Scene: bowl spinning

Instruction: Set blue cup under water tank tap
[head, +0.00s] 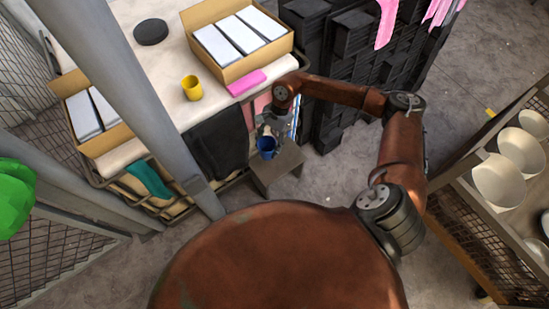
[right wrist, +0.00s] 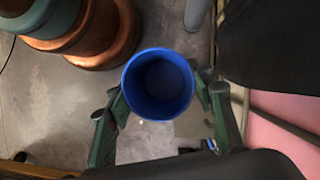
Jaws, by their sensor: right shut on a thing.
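The blue cup (head: 267,147) is held in my right gripper (head: 266,138), beside the cloth-hung side of the table and over or near a small grey stool (head: 276,172). In the right wrist view the cup (right wrist: 158,84) is seen from above, its round mouth open and its inside dark. The green fingers of my right gripper (right wrist: 162,92) are on either side of it, shut on it. I cannot tell whether the cup touches the stool. I cannot make out the water tank or its tap. My left gripper is not in view.
A table (head: 165,62) holds a yellow cup (head: 192,88), a pink cloth (head: 246,83), a black disc (head: 151,32) and a cardboard box (head: 236,38). Black crates (head: 345,40) stand behind my right arm. A shelf with white bowls (head: 498,181) is at right.

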